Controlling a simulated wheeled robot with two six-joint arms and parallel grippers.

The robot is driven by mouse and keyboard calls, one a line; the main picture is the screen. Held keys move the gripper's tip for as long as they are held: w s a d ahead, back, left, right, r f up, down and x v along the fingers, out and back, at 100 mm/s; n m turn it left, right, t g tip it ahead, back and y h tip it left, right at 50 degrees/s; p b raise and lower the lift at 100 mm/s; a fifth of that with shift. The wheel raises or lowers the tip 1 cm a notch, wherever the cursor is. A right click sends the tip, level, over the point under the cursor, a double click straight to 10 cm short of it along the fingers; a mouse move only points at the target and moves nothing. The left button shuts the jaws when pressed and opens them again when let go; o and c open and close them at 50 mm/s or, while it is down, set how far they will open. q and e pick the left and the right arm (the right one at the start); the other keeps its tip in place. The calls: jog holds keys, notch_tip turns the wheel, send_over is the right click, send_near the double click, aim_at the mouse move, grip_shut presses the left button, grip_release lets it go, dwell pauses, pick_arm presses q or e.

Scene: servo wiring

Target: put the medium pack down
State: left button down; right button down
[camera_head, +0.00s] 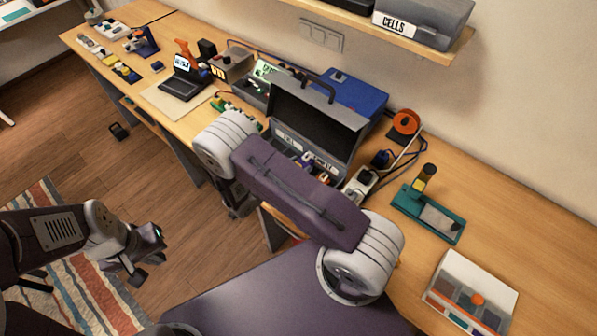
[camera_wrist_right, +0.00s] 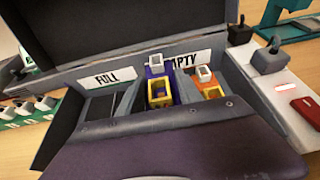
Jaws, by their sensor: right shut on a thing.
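The open grey case (camera_head: 340,130) stands on the bench with its lid up. In the right wrist view its compartments carry a FULL label (camera_wrist_right: 115,78) on the left and an EMPTY label (camera_wrist_right: 183,62) on the right. A blue and yellow pack (camera_wrist_right: 160,92) and an orange and yellow pack (camera_wrist_right: 211,91) with white connectors show under EMPTY. My right gripper is shut on the medium pack; a dark purple body hides its fingertips and the grip. My left gripper (camera_head: 148,262) is open and empty, away from the bench.
A strip with a red switch (camera_wrist_right: 306,106) lies right of the case. A teal stand (camera_head: 430,213) and a parts box (camera_head: 470,292) are farther right. A blue box (camera_head: 350,95) is behind the case. A laptop-like device (camera_head: 183,85) lies left. Bench is bare between the stand and parts box.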

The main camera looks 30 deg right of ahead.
notch_tip(320, 180, down, 4)
jog(key=shift+w+d+r+p, duration=0.1)
jog(key=shift+p, duration=0.2)
jog(key=shift+d, duration=0.1)
jog(key=shift+f, duration=0.25)
jog(key=c, duration=1.1)
grip_release()
jog(key=shift+a, duration=0.2)
jog(key=shift+d, duration=0.1)
jog(key=shift+r, duration=0.1)
